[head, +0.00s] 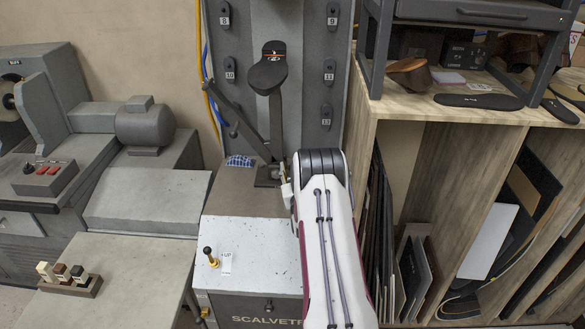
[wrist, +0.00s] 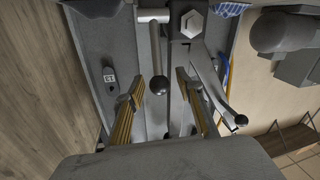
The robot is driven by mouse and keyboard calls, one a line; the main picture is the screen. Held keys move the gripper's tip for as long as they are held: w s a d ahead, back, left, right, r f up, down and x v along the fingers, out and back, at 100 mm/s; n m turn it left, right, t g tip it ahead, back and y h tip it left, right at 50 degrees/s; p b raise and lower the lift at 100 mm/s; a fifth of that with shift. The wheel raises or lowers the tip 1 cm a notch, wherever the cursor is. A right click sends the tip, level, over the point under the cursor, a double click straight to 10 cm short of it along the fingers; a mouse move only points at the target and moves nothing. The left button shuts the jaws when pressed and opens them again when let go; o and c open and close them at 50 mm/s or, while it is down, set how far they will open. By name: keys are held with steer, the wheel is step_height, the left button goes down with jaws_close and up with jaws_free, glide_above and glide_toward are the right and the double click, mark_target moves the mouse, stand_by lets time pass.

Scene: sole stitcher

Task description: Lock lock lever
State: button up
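Two ball-ended levers show in the wrist view. One is a straight grey lever with a dark ball (wrist: 156,85), between the fingers of my gripper (wrist: 158,90). The other is a flatter light-grey lever (wrist: 208,80) that slants to a dark ball at the right, outside the fingers. I cannot tell which is the lock lever. My gripper is open, with a gap on both sides of the straight lever; depth is unclear. In the head view my arm hides the gripper and the straight lever. The stitcher post (head: 276,118) carries a black sole-shaped top.
A hex bolt (wrist: 192,23) and a blue checked cloth (wrist: 230,8) are near the levers. The cloth also shows in the head view (head: 240,161). A grey machine (head: 140,190) stands left and a wooden shelf (head: 450,170) right. A brass-based knob (head: 210,257) is on the front cabinet.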

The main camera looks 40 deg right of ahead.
steer(key=shift+c, duration=0.3)
jaws_close()
steer(key=shift+s+a+f, duration=0.1)
steer(key=shift+f, duration=0.05)
steer(key=shift+s+a+f, duration=1.05)
steer(key=shift+a+f, duration=0.05)
steer(key=shift+f, duration=0.15)
steer(key=shift+s+a+f, duration=0.25)
steer(key=shift+f, duration=0.2)
steer(key=shift+s+a+f, duration=0.2)
steer(key=shift+f, duration=0.25)
steer(key=shift+s+a+f, duration=0.15)
steer(key=shift+a+f, duration=0.05)
steer(key=shift+f, duration=0.3)
steer(key=shift+s+a+f, duration=0.1)
steer(key=shift+a+f, duration=0.05)
steer(key=shift+f, duration=0.3)
